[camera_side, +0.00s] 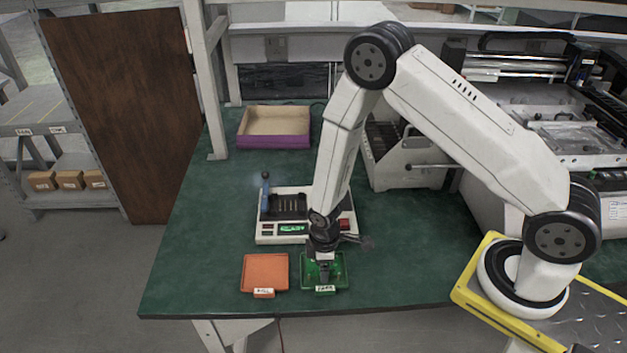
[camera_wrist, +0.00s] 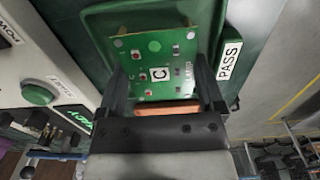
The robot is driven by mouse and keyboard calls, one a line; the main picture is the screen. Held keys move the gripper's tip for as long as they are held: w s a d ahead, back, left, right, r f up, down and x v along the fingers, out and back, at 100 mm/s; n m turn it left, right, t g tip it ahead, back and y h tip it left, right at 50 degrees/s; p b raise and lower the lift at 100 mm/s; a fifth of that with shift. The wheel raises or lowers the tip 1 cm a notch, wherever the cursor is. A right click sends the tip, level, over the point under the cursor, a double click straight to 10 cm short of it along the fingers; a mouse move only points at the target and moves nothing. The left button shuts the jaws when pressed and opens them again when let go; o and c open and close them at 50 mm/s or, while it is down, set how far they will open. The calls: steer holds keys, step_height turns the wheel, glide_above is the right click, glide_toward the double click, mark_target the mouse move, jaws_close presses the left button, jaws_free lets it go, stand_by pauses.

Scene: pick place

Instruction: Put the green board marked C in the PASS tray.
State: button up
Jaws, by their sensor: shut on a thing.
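The green board marked C (camera_wrist: 158,55) is between the two fingers of my gripper (camera_wrist: 160,85) in the wrist view, its C face towards the camera. My gripper is shut on it. Behind the board is the green PASS tray (camera_wrist: 111,23), its PASS label on the right in that view. In the side view my gripper (camera_side: 324,268) points down over the green tray (camera_side: 340,284) near the table's front edge. The board is hard to tell from the tray there. I cannot tell whether the board touches the tray floor.
An orange tray (camera_side: 265,272) sits just left of the green one. A white test device (camera_side: 268,238) with a blue lever stands behind them. A purple-sided box (camera_side: 272,142) is at the back left. The table's left side is clear.

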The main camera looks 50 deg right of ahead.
steer(key=shift+f, duration=0.15)
steer(key=o, duration=0.8)
steer(key=shift+c, duration=0.2)
step_height(320, 180, up, 12)
steer(key=shift+r, duration=0.2)
stand_by(0.4)
stand_by(0.5)
steer(key=s+d+r+m+t, duration=0.1)
steer(key=s+d+r+m, duration=0.1)
steer(key=r, duration=0.4)
steer(key=s+d+r+m+t, duration=0.1)
steer(key=s+d+r+m, duration=0.2)
steer(key=s+r+m, duration=0.2)
steer(key=shift+s+r+m+t, duration=0.3)
steer(key=shift+r+m, duration=0.2)
steer(key=shift+m, duration=0.5)
